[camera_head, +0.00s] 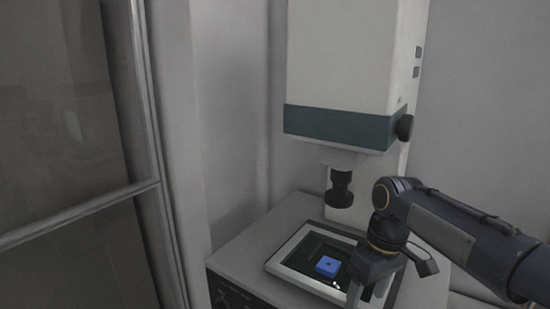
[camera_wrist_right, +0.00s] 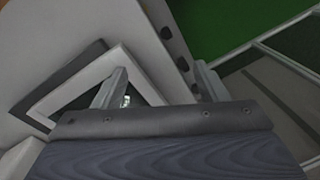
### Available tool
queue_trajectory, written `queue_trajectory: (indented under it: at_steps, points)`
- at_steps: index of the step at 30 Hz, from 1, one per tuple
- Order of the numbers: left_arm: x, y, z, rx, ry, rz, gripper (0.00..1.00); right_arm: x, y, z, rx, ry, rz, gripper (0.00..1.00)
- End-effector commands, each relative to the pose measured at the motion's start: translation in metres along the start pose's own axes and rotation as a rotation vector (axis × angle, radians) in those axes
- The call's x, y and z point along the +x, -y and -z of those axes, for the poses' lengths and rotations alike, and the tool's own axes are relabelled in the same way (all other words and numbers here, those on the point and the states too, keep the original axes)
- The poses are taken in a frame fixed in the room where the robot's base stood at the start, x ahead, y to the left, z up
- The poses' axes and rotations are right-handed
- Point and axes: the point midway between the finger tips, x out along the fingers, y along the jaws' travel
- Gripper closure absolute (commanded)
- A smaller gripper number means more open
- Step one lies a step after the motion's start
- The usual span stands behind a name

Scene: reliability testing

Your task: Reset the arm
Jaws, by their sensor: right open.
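My right arm (camera_head: 450,235) reaches in from the right of the head view. My right gripper (camera_head: 370,292) points down over the front right of the machine's stage, beside a small blue block (camera_head: 327,265), and is apart from it. In the right wrist view the two fingers of this gripper (camera_wrist_right: 160,82) are spread with nothing between them. My left gripper is in neither view.
A tall white and teal machine (camera_head: 340,60) stands over a grey base with a white-framed stage (camera_head: 285,262). A black knob (camera_head: 404,127) sticks out on its right. A metal-framed glass panel (camera_head: 70,120) is at the left. The wrist view also shows green floor (camera_wrist_right: 235,22).

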Motion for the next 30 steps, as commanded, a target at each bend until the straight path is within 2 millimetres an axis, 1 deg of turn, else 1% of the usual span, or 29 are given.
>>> queue_trajectory:
  at_steps: [1, 4, 6, 9, 12, 15, 18, 20, 24, 30]
  points:
    - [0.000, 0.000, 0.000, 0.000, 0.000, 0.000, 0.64, -0.004, -0.001, -0.026, 0.057, -0.060, 0.020, 0.34]
    - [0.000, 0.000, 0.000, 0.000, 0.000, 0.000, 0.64, -0.001, 0.005, -0.069, 0.166, -0.170, 0.052, 0.34]
    - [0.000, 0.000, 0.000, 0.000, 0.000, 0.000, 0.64, 0.005, 0.013, -0.097, 0.244, -0.247, 0.068, 0.34]
    - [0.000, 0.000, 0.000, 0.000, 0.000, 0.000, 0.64, 0.020, 0.029, -0.132, 0.355, -0.351, 0.085, 0.34]
    - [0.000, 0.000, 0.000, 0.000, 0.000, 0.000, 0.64, 0.039, 0.045, -0.159, 0.459, -0.442, 0.093, 0.34]
    - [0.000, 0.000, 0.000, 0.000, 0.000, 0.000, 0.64, 0.057, 0.058, -0.177, 0.543, -0.515, 0.093, 0.34]
    - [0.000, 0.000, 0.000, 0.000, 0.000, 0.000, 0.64, 0.071, 0.067, -0.186, 0.599, -0.562, 0.092, 0.34]
    - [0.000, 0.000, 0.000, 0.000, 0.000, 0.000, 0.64, 0.077, 0.070, -0.190, 0.619, -0.577, 0.092, 0.34]
    - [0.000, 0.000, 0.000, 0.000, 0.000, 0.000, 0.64, 0.082, 0.072, -0.192, 0.635, -0.590, 0.091, 0.34]
    - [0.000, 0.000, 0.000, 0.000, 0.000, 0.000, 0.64, 0.082, 0.072, -0.192, 0.633, -0.588, 0.092, 0.34]
